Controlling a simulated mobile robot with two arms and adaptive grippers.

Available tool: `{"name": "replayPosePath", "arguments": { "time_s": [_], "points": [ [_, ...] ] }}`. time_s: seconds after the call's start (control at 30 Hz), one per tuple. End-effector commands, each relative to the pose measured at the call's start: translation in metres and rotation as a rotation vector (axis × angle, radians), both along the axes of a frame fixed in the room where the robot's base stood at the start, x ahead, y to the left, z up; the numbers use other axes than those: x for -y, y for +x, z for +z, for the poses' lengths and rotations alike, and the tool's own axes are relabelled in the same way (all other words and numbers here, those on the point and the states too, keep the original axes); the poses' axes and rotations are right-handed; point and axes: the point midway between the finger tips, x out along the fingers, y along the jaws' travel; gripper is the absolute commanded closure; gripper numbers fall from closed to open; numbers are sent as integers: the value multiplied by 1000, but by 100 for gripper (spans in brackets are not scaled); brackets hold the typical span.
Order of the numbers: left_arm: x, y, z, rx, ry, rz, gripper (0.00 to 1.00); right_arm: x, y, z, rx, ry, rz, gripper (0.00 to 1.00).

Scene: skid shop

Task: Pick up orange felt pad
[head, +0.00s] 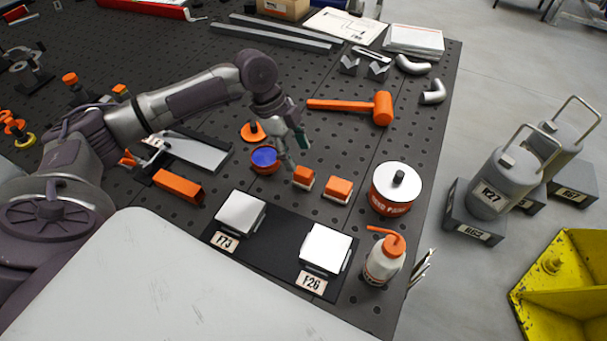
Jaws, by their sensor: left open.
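Two small blocks with orange tops and pale bases lie side by side on the dark perforated table: the left orange pad (304,175) and the right orange pad (339,188). I cannot tell from their surface which is felt. My left gripper (297,152) reaches in from the left, open and empty. In the picture its fingers are just above the left orange pad; the height gap is unclear. My right gripper is not in view.
A shallow orange bowl (265,172) with a blue inside stands left of the gripper. An orange mallet (383,108) lies behind. A paint can (393,205), a squeeze bottle (381,266) and a black mat (265,251) with two pale blocks are nearby.

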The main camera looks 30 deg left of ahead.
Motion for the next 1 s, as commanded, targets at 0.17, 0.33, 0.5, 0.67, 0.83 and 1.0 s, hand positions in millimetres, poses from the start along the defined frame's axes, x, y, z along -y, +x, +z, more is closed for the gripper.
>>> {"name": "replayPosePath", "arguments": {
  "time_s": [0.17,0.33,0.5,0.67,0.83,1.0],
  "points": [
    [7,0,-17,0,-1,1,38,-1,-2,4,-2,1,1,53],
    [10,-2,-29,-4,0,1,38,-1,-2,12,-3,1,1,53],
    [16,-5,-55,-4,0,1,38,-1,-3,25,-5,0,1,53],
    [21,-4,-69,-1,0,0,38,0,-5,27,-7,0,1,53],
    [21,-4,-71,1,0,-1,38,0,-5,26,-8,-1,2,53],
    [21,-4,-71,0,0,-1,56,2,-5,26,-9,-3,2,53]
  ]
}}
